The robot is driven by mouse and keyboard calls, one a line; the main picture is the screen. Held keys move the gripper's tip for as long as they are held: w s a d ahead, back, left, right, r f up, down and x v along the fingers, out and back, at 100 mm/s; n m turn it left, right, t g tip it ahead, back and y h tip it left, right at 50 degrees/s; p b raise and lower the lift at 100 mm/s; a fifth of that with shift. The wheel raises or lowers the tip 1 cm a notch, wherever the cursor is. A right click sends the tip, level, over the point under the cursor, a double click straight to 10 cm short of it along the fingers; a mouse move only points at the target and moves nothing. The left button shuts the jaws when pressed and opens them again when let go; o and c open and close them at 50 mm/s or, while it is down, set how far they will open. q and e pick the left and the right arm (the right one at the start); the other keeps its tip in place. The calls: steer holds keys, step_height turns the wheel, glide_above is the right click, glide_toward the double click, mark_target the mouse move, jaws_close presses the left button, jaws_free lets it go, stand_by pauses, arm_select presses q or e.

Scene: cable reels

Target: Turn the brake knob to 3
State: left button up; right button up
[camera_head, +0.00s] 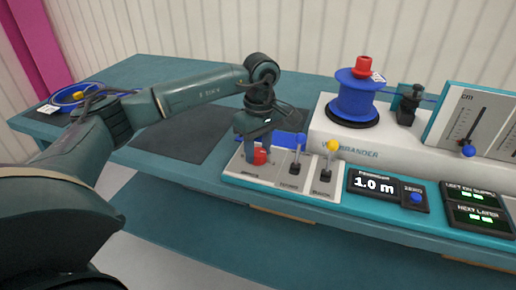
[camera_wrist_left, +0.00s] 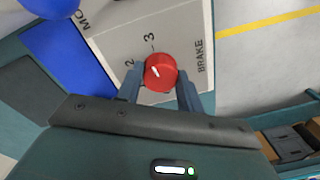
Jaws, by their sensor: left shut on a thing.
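The red brake knob (camera_head: 260,157) sits on the light panel marked BRAKE at the front of the machine. In the left wrist view the knob (camera_wrist_left: 160,72) is round, with a short white mark on top slanting toward the upper left. The numbers 2 and 3 are printed beside it, and the mark appears to point between them. My left gripper (camera_head: 257,153) comes down from above and is shut on the knob, one finger on each side. Any number 1 is hidden from view. My right gripper is not in view.
Right of the knob stand a blue-tipped lever (camera_head: 298,150) and a yellow-tipped lever (camera_head: 330,158), close by. A display (camera_head: 374,185) reads 1.0 m. A blue reel (camera_head: 355,96) with a red top stands behind. A dark mat (camera_head: 180,135) lies left on the bench.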

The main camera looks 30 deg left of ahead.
mark_target(260, 150)
arm_select(q)
steer(key=shift+m, duration=0.9)
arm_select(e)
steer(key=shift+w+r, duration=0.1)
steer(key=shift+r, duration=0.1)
arm_select(q)
steer(key=o, duration=1)
step_height(260, 150, up, 13)
steer(key=shift+w+d+p, duration=0.15)
steer(key=shift+w+p, duration=0.05)
steer(key=shift+p, duration=0.25)
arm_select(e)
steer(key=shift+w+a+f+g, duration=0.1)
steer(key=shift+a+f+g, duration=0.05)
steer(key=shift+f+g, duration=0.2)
arm_select(q)
steer(key=shift+d, duration=0.1)
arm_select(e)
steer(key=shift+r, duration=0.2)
